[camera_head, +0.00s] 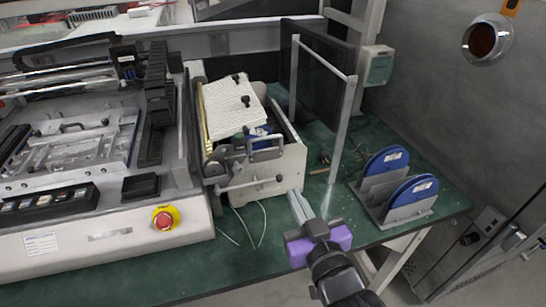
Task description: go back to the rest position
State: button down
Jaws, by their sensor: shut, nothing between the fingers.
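My gripper (299,203) is in the lower middle of the head view, at the end of my arm, which comes in from the bottom edge. Its purple and grey body sits over the front edge of the green table (262,272). Its slim grey fingers point up and to the left, towards the beige machine (262,176). The fingers are together with nothing visible between them. I cannot tell from this one view how high they are above the table.
Two blue reels (411,190) stand in a grey holder right of my gripper. A large machine with a red emergency button (163,220) fills the left. A dark panel in a metal frame (342,125) stands behind. Thin white wires lie on the table left of my gripper.

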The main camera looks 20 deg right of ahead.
jog(key=s+d+f, duration=0.1)
jog(key=s+f, duration=0.1)
jog(key=s, duration=0.9)
jog(key=s+d+f+g+p, duration=0.1)
jog(key=s, duration=1)
jog(key=s+d+f+g, duration=0.1)
jog(key=s+f, duration=0.1)
jog(key=s, duration=1)
jog(key=shift+d+f+m, duration=0.25)
jog(key=shift+f+m, duration=0.05)
